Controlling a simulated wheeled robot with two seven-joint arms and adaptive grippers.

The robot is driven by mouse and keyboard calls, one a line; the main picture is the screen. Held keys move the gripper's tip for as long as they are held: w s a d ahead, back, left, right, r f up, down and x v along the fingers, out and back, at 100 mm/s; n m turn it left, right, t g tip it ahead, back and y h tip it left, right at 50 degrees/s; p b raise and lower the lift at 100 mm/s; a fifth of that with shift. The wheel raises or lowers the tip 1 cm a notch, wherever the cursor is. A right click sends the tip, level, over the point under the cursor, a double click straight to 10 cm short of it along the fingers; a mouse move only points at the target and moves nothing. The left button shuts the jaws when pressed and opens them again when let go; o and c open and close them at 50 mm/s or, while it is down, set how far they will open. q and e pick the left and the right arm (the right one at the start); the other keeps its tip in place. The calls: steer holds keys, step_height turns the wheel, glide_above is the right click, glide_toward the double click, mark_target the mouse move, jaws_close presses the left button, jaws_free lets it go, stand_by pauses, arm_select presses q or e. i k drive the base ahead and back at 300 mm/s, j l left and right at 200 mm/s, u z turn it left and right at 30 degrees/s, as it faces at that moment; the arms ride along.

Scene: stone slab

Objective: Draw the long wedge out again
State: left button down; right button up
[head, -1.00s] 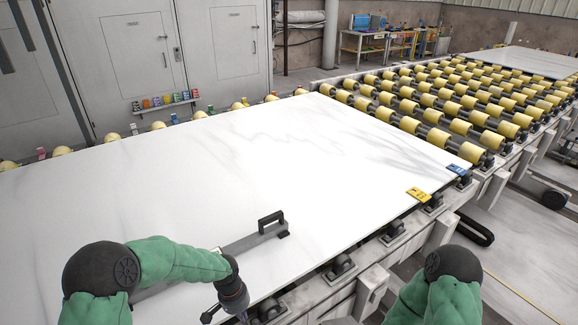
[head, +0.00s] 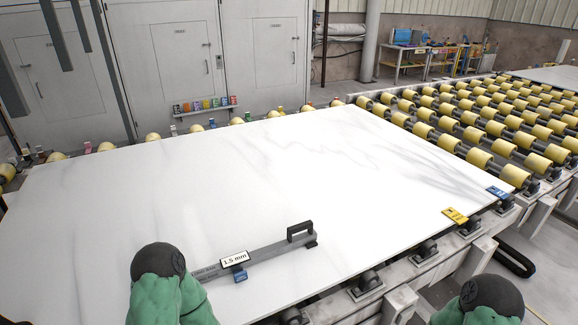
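A long grey straightedge (head: 272,251) with a black handle (head: 300,232) lies on the white slab (head: 230,180). A small blue piece (head: 240,274) sits at its near side, with a white "1.5 mm" label (head: 234,258) just above it. The blue piece may be a wedge; I cannot tell how far it reaches under the straightedge. A yellow piece (head: 455,215) and another blue piece (head: 497,192) lie at the slab's right edge. I cannot tell which piece is the long wedge. Both grippers are out of view; only green and black arm parts show at the bottom.
Yellow rollers (head: 480,130) run beyond the slab at the right. A small shelf of coloured items (head: 205,105) is on the grey cabinets at the back. Most of the slab's far surface is clear.

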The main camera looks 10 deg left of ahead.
mark_target(241, 276)
steer(key=i+j+u, duration=0.4)
steer(key=u, duration=0.25)
steer(key=k+l+u, duration=0.2)
steer(key=l, duration=0.2)
steer(key=k+l+u, duration=0.2)
steer(key=l, duration=0.15)
steer(key=i, duration=0.1)
